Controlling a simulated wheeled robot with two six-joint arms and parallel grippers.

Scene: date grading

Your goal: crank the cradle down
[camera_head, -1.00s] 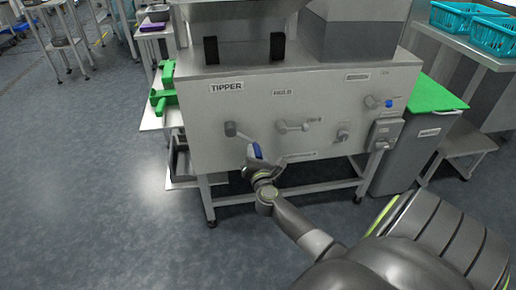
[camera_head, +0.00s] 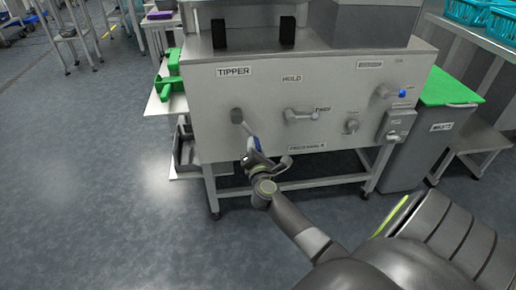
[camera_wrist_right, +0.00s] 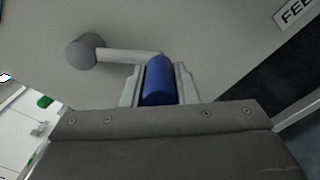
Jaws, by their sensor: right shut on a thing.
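The tipper crank has a grey hub (camera_head: 237,116) on the front panel of the machine, below the TIPPER label (camera_head: 234,71). Its arm slants down and right from the hub to a blue handle (camera_head: 256,143). My right gripper (camera_head: 257,151) is shut on that handle. In the right wrist view the blue handle (camera_wrist_right: 159,82) sits between the two fingers of my right gripper (camera_wrist_right: 159,88), and the crank arm (camera_wrist_right: 130,56) runs left to the round hub (camera_wrist_right: 84,51). The cradle cannot be made out. My left gripper is not in view.
Beside the crank on the panel are the HOLD lever (camera_head: 300,115), a small knob (camera_head: 352,126) and a blue-tipped lever (camera_head: 388,92). Green parts (camera_head: 171,84) stick out at the machine's left. A green-lidded waste bin (camera_head: 424,138) stands at its right. Open floor lies left.

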